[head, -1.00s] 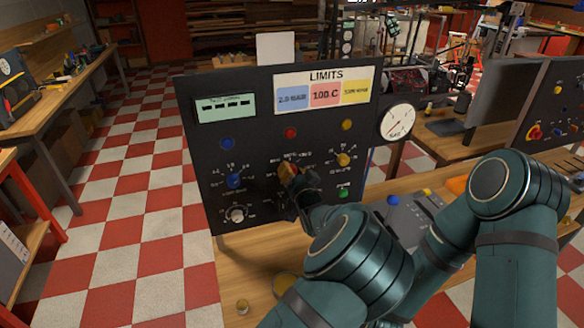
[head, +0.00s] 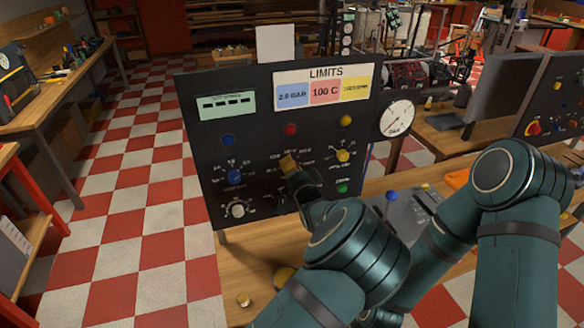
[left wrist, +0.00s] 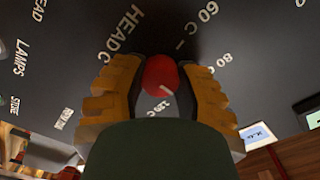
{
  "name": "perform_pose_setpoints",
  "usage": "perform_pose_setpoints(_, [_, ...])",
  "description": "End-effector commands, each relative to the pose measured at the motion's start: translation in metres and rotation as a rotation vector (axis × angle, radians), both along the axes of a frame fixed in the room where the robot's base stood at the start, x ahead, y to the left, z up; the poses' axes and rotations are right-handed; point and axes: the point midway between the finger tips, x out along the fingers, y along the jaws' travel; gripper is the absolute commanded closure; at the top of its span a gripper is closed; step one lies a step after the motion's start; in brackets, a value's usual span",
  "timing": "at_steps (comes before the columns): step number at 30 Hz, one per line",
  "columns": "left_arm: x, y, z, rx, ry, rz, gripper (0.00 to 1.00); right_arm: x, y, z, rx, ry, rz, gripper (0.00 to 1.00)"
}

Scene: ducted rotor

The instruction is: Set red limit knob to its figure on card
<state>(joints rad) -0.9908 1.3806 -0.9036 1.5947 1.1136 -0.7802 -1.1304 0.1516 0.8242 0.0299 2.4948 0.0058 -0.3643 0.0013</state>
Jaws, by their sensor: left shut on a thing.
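The LIMITS card (head: 325,72) on top of the black panel (head: 205,150) has a blue field, a pink field reading 100 C (head: 325,92) and a yellow field. My left gripper (head: 289,164) is at the middle of the panel and hides the red knob in the head view. In the left wrist view the red knob (left wrist: 160,75) sits between the two orange fingers, which are shut on it. Its white line slants to the lower right. Labels 60 C (left wrist: 197,28) and 80 C (left wrist: 214,66) lie to its right; a partly hidden one is below. My right gripper is out of view.
A blue knob (head: 234,176) and a yellow knob (head: 343,156) flank my gripper. Blue, red and yellow lamps (head: 290,129) sit above. A white-faced gauge (head: 397,119) is on the panel's right edge. A wooden bench (head: 245,262) is below.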

Motion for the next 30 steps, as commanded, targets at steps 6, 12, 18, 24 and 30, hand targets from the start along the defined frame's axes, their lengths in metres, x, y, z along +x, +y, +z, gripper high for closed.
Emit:
perform_pose_setpoints(6, [0.0, 0.0, 0.001, -0.001, -0.002, 0.0, 0.38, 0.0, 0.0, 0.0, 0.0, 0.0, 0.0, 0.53])
perform_pose_setpoints(12, [0.0, 0.0, 0.0, -0.002, -0.001, 0.0, 0.34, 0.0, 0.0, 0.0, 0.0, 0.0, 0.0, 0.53])
perform_pose_setpoints(18, [-0.003, -0.002, 0.0, -0.002, -0.001, 0.0, 0.34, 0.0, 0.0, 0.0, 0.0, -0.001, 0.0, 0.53])
perform_pose_setpoints(24, [-0.03, -0.011, 0.001, -0.001, 0.0, -0.003, 0.34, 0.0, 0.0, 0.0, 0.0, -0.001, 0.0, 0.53])
perform_pose_setpoints(30, [-0.07, -0.024, 0.0, -0.002, 0.0, -0.002, 0.34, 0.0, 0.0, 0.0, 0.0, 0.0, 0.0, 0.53])
